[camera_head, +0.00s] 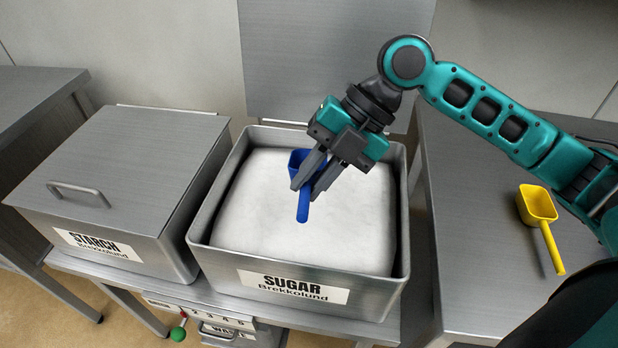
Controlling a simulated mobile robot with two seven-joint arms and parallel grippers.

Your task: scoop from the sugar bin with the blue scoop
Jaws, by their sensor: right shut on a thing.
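The sugar bin (300,296) stands in the middle, labelled SUGAR, with its lid raised behind it and white sugar (260,215) filling most of it. My right gripper (308,188) is over the sugar and shut on the blue scoop (303,206). The blue scoop's cup is partly hidden behind the fingers, and its handle points toward the front of the bin. I cannot tell whether the cup touches the sugar or holds any. My left gripper is not in view.
A closed starch bin (120,165) with a handle stands left of the sugar bin. A yellow scoop (538,205) lies on the metal table (475,240) at right. A lever with a green knob (178,334) is below, at the front. A raised lid panel (325,50) stands behind the sugar bin.

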